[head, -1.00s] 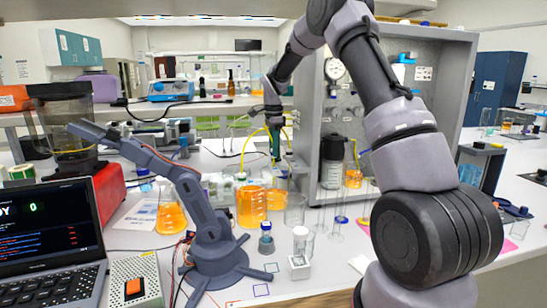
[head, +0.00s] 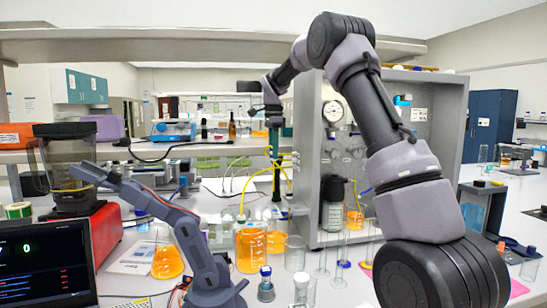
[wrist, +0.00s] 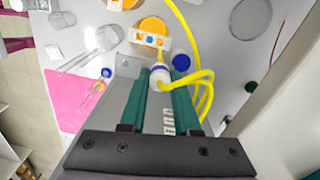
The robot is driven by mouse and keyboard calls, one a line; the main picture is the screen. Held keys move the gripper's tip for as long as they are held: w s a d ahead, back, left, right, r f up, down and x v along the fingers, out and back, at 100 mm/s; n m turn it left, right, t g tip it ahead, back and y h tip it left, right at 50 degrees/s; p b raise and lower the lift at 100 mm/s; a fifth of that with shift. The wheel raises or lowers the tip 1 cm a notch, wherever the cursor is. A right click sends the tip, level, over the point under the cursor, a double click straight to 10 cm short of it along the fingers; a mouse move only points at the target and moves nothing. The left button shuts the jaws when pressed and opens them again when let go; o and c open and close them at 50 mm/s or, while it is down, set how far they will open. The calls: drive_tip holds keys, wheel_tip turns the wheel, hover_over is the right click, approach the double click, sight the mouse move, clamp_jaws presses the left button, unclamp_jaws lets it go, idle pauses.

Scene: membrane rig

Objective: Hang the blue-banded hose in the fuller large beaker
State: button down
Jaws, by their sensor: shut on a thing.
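My gripper (wrist: 160,88) is shut on the blue-banded hose's pale end fitting (wrist: 159,71) in the wrist view. The yellow hose (wrist: 205,85) arcs away to the right from it. In the head view my gripper (head: 276,192) is above and behind the large beakers. One beaker (head: 250,250) with much orange liquid stands at front. Another beaker (head: 276,243) with orange liquid stands just behind and right of it, partly hidden. Which is fuller is hard to tell. The hose's lower end is hidden in the head view. An orange vessel (wrist: 152,28) is ahead of the fingertips in the wrist view.
A second yellow hose with a pale fitting (head: 241,217) reaches down to the front beaker. Clear glassware (head: 295,255), a flask of orange liquid (head: 167,262) and small bottles (head: 265,285) crowd the bench. The grey rig panel (head: 310,150) rises to the right. A small grey arm (head: 195,245) stands at left.

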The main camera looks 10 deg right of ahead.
idle(0.4)
drive_tip(key=s+a+n, duration=0.4)
drive_tip(key=s+a, duration=0.3)
drive_tip(key=s, duration=0.5)
drive_tip(key=shift+s+a+f, duration=0.1)
drive_tip(key=shift+a+f, duration=0.05)
drive_tip(key=shift+f, duration=2.4)
